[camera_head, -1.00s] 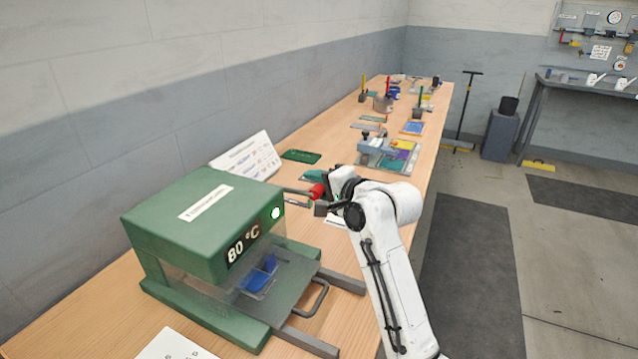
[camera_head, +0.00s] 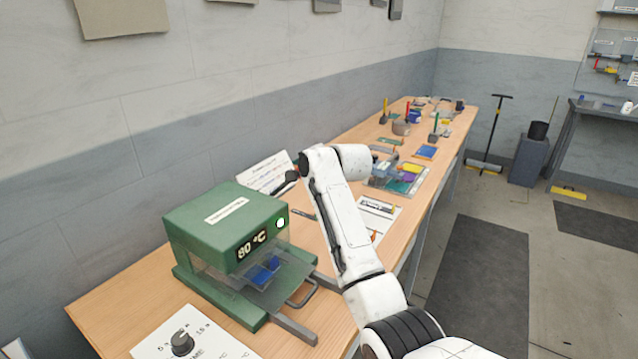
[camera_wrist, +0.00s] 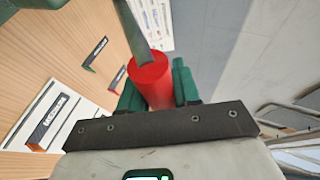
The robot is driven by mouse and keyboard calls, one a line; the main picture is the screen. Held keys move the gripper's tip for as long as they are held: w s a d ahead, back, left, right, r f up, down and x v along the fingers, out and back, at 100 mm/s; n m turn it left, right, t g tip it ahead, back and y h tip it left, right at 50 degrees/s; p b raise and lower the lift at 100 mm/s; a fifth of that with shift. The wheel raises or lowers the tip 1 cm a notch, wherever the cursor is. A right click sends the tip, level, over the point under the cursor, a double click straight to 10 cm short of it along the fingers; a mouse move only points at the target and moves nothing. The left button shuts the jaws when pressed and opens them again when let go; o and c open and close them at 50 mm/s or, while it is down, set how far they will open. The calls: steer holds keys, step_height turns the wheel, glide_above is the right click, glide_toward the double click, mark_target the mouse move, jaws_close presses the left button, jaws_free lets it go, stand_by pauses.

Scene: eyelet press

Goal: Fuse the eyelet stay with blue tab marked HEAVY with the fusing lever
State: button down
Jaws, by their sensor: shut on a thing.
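The green fusing press (camera_head: 200,232) stands on the near end of the bench, its display reading 80 °C. A blue piece (camera_head: 262,272) lies on its grey bed behind a clear guard; any marking on it is unreadable. In the wrist view, my gripper (camera_wrist: 156,84) is shut on the red knob (camera_wrist: 149,72) of the fusing lever, with green fingers on either side. The lever's grey-green bar (camera_wrist: 135,28) runs up from the knob. In the head view, the red knob is not visible and my gripper is mostly hidden behind my arm.
A white sign (camera_head: 262,172) stands behind the press. A dial panel (camera_head: 182,342) lies in front of it. A white sheet (camera_head: 378,215) lies right of my arm. Trays and tools fill the bench's far part. Dark labelled strips (camera_wrist: 95,53) show in the wrist view.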

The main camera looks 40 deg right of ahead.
steer(key=shift+w+a+r, duration=0.25)
steer(key=shift+w+r, duration=0.2)
steer(key=shift+w, duration=0.2)
steer(key=shift+w+a+r, duration=0.3)
steer(key=shift+w+r, duration=0.15)
steer(key=shift+w, duration=0.25)
steer(key=shift+w+a+r, duration=0.25)
steer(key=shift+w+r, duration=0.2)
steer(key=shift+w, duration=0.2)
steer(key=shift+f, duration=0.15)
steer(key=c, duration=0.9)
jaws_free()
steer(key=b+v, duration=0.1)
steer(key=v, duration=0.9)
steer(key=shift+s+r+b, duration=0.25)
steer(key=shift+s+b, duration=0.05)
steer(key=shift+b, duration=0.1)
steer(key=shift+c, duration=0.2)
